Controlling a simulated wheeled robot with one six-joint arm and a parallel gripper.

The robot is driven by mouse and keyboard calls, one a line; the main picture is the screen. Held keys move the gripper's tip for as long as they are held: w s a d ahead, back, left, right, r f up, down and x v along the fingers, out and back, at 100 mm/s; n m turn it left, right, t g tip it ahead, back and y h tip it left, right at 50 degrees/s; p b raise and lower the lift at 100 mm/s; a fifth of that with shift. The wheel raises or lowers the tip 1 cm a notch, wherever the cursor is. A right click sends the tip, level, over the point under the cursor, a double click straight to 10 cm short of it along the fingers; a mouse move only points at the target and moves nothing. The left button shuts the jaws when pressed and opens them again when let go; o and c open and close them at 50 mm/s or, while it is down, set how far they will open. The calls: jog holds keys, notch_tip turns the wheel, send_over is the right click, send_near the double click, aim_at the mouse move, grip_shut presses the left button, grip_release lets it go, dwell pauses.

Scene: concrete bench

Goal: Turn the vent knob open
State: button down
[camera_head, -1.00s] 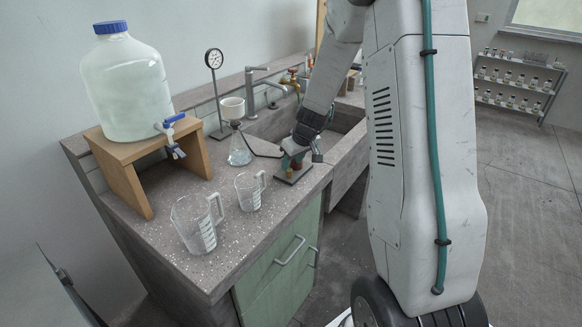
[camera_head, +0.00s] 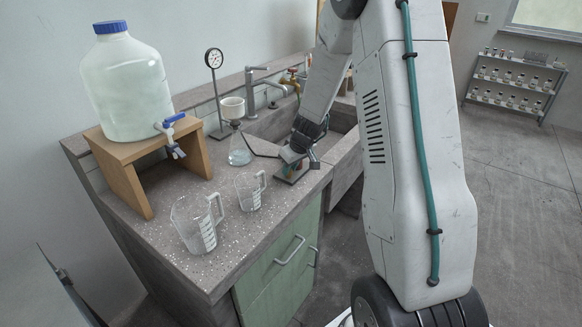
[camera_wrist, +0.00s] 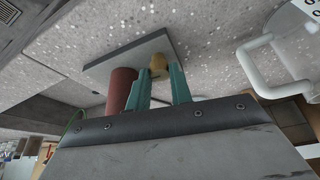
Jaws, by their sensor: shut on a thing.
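The small brass-coloured vent knob (camera_wrist: 158,63) shows in the wrist view on a grey base plate (camera_wrist: 105,65). A red-brown cylinder (camera_wrist: 120,90) stands beside it on the same plate. My gripper (camera_wrist: 160,82) has its two teal fingers shut on the knob, one on each side. In the head view my gripper (camera_head: 289,167) is low over the base plate (camera_head: 281,178) at the bench edge beside the sink. There my wrist hides the knob.
A flask (camera_head: 240,152) with a white funnel (camera_head: 232,107) and a round gauge (camera_head: 214,59) stand left of my gripper. Two clear measuring jugs (camera_head: 197,225) (camera_head: 248,190) are nearer. A large bottle (camera_head: 128,85) rests on a wooden stand (camera_head: 125,182). The sink is behind.

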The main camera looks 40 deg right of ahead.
jog(key=shift+n, duration=0.5)
jog(key=c, duration=1.3)
grip_release()
jog(key=shift+o, duration=0.2)
jog(key=v, duration=0.7)
jog(key=shift+d+r, duration=0.2)
jog(key=shift+r, duration=0.15)
jog(key=shift+s, duration=0.2)
